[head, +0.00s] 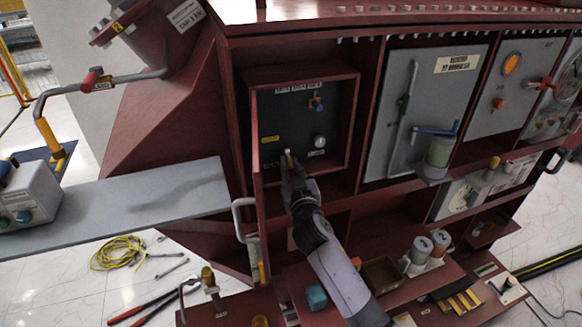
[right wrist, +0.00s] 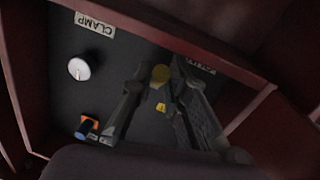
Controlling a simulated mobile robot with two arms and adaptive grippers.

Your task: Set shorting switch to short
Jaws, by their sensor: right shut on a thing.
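A dark control panel (head: 288,118) is set in a red-framed recess of the cabinet. My right gripper (head: 288,160) reaches its lower left part. In the right wrist view my right gripper (right wrist: 160,82) is shut on a small switch with a round yellow end (right wrist: 160,73), which shows between its fingertips. A label (right wrist: 196,65) beside it is partly hidden by a finger, so I cannot read it fully. A white round knob (head: 319,141) sits to the right, near a "CLAMP" label (right wrist: 95,24). A blue-and-orange toggle (head: 316,103) is above that knob. My left gripper is out of view.
Red recess walls (head: 355,120) stand close around the gripper. A grey door panel (head: 425,100) with a blue handle is to the right. A grey shelf (head: 130,200) juts out at left. Two cylinders (head: 420,250) stand on the lower ledge. Cable (head: 118,252) and tools lie on the floor.

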